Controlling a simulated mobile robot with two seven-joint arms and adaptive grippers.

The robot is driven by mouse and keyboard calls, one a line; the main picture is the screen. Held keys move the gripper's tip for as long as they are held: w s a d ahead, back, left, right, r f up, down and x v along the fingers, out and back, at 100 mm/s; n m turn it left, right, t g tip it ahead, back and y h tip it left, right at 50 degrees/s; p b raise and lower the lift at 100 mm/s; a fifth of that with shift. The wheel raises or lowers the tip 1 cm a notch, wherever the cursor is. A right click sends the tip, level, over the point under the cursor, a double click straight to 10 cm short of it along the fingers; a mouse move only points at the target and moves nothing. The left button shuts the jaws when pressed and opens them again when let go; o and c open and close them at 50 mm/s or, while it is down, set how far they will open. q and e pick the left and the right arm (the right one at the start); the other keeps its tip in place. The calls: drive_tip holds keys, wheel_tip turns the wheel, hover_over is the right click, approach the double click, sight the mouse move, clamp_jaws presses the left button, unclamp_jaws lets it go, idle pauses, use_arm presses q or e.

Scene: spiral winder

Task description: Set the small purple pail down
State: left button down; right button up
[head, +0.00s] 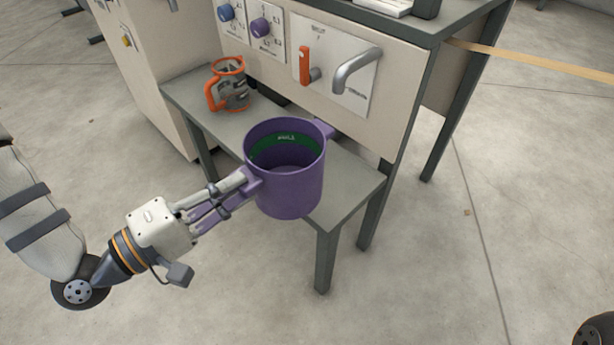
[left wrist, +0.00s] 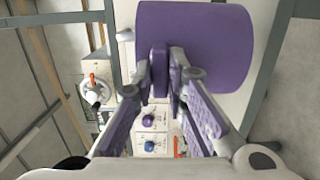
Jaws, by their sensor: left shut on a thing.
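The small purple pail (head: 292,190) is upright at the front edge of a low grey bench (head: 350,180). It has a green band inside its rim and a lug on each side. From the head view I cannot tell whether its base touches the bench top. My left gripper (head: 247,182) comes in from the left and is shut on the pail's near-side lug. In the left wrist view the pail (left wrist: 195,45) fills the top, with the left gripper's fingers (left wrist: 162,80) closed on its lug. My right gripper is not in view.
An orange-handled clear jug (head: 230,85) stands at the bench's back left. Behind the bench is a panel (head: 335,65) with a blue knob (head: 226,12), a purple knob (head: 260,27), an orange lever (head: 304,66) and a grey spout (head: 355,70). Bench space right of the pail is free.

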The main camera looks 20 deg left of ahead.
use_arm(q)
drive_tip(key=b, duration=0.3)
approach(313, 137)
drive_tip(key=x, duration=0.5)
drive_tip(key=shift+d+f, duration=0.1)
drive_tip(key=shift+f, duration=0.6)
wheel_tip(313, 137, down, 6)
drive_tip(key=b, duration=0.3)
drive_tip(key=shift+w, duration=0.25)
drive_tip(key=shift+r, duration=0.25)
drive_tip(key=shift+f, duration=0.15)
drive_tip(key=c, duration=1.6)
unclamp_jaws()
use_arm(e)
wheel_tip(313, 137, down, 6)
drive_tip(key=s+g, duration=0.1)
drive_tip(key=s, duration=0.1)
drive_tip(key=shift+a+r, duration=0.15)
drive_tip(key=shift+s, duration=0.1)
